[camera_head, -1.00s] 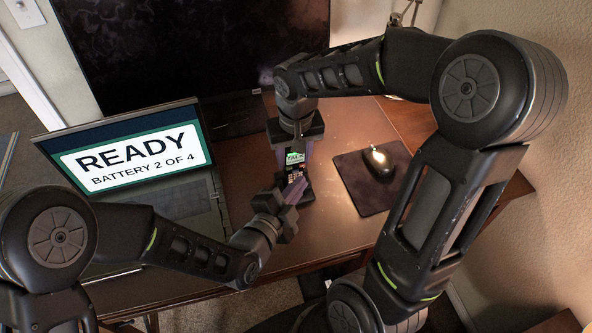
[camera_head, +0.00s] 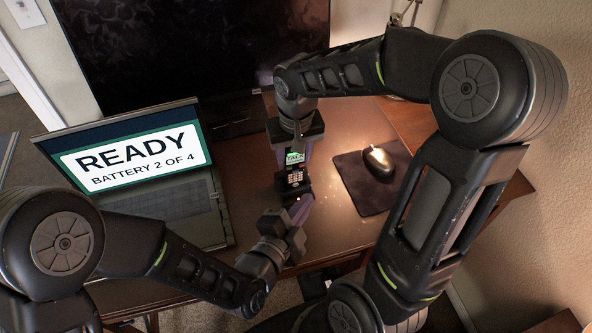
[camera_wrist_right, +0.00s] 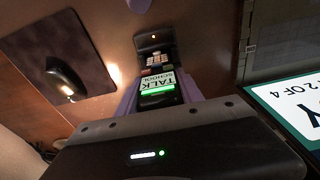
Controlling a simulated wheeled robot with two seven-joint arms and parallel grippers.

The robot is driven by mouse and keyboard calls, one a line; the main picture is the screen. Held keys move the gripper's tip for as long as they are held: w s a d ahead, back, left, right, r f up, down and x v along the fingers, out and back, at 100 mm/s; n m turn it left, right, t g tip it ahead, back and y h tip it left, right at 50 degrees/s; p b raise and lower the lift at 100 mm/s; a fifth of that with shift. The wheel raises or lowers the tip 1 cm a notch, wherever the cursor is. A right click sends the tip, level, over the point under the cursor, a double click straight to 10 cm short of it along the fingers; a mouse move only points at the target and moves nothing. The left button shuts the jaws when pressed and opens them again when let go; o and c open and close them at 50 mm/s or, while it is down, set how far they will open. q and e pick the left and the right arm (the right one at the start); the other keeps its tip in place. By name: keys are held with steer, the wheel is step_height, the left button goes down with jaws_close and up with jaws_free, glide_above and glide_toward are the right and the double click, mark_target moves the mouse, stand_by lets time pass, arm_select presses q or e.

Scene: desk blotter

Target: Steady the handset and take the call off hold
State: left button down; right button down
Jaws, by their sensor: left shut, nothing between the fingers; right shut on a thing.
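The dark handset (camera_head: 296,178) lies on the desk with its keypad toward my left gripper. Its small screen reads TALK. In the right wrist view the handset (camera_wrist_right: 157,60) shows a keypad and a screen reading TALK SCHOOL with a green bar. My right gripper (camera_head: 294,156) is shut on the handset's screen end, with purple fingers on both sides of it in the wrist view (camera_wrist_right: 159,97). My left gripper (camera_head: 304,206) is shut and empty, just below the keypad end and apart from it. A purple tip of it shows at the wrist view's top edge.
A laptop (camera_head: 215,215) stands at left, its screen reading READY, BATTERY 2 OF 4. A mouse (camera_head: 379,161) sits on a dark pad (camera_head: 352,178) at right. A big dark monitor (camera_head: 190,60) stands behind. Bare desk (camera_head: 335,225) lies between the handset and the pad.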

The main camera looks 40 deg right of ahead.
stand_by(0.4)
steer(key=c, duration=0.7)
jaws_free()
step_height(320, 180, up, 12)
glide_above(296, 169)
stand_by(0.4)
